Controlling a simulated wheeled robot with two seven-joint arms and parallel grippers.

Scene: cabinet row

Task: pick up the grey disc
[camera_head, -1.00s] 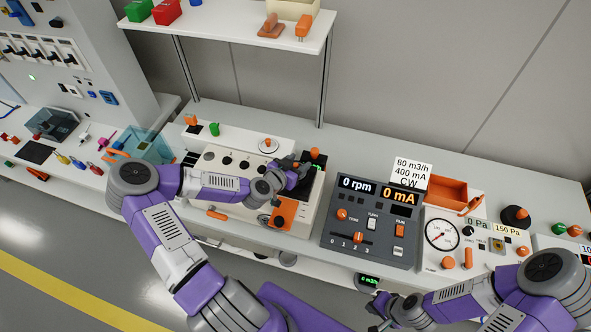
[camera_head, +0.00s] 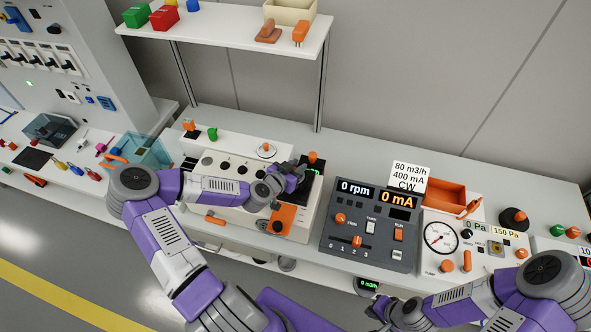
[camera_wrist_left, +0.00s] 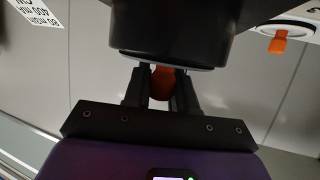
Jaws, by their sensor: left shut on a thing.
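My left gripper (camera_head: 298,176) is at the right end of the white box on the bench. In the left wrist view the gripper (camera_wrist_left: 161,92) is shut on an orange knob (camera_wrist_left: 161,80). A broad dark round body with a thin grey rim (camera_wrist_left: 165,62) lies right at this knob. Its full outline is cut off, and I cannot tell if it is the grey disc. A pale disc with an orange knob (camera_head: 266,151) sits on the white box; a similar one (camera_wrist_left: 283,28) shows in the wrist view. My right gripper (camera_head: 379,312) is low at the front, its jaw opening unclear.
A dark grey control panel (camera_head: 343,240) stands right of my left gripper. An orange tray (camera_head: 445,194) and a gauge panel (camera_head: 441,237) are farther right. A shelf (camera_head: 225,36) on posts is above the bench. A black disc with an orange knob (camera_head: 515,220) is at far right.

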